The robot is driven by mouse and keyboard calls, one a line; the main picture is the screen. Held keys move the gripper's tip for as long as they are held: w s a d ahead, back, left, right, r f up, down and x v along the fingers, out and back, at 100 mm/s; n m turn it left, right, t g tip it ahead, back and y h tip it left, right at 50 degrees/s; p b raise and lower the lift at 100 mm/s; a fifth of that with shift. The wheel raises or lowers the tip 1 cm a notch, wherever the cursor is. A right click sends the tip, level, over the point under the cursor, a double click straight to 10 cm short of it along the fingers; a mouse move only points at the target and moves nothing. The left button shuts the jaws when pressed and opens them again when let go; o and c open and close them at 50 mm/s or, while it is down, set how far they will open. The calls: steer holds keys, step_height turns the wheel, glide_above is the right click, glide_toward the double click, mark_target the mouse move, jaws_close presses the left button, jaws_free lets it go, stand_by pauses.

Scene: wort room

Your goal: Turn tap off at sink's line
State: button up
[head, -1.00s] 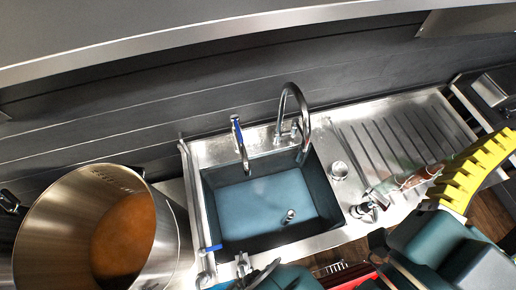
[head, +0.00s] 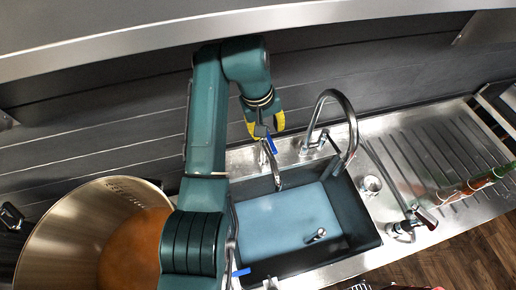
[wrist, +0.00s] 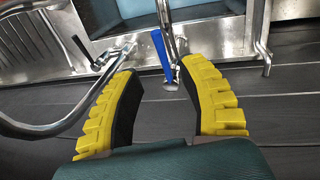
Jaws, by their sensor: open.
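The tap with the blue lever (head: 271,147) stands at the back left of the sink, its thin spout (head: 272,168) over the basin. In the wrist view its blue lever (wrist: 162,54) shows upright between and beyond my fingertips. My gripper (head: 265,130) is over this tap, at the wall behind the sink. Its yellow-backed fingers are open in the wrist view (wrist: 163,75), with nothing held between them. The sink (head: 360,240) has bluish liquid in it. I cannot tell whether the lever touches a finger or whether water runs.
A tall gooseneck faucet (head: 346,112) stands just right of the tap; its curved pipe (wrist: 30,128) shows at left in the wrist view. A large steel pot (head: 60,235) stands at left. Another blue-handled valve (head: 241,272) is at the sink's front left. The drainboard (head: 410,150) lies right.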

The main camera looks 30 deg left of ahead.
mark_target(273, 148)
steer(key=f, duration=0.4)
steer(key=w+d+f+p, duration=0.1)
steer(key=f, duration=0.2)
steer(key=d+f, duration=0.1)
steer(key=f, duration=0.3)
steer(key=shift+w+f, duration=0.35)
steer(key=shift+w, duration=0.05)
jaws_close()
steer(key=shift+a, duration=0.1)
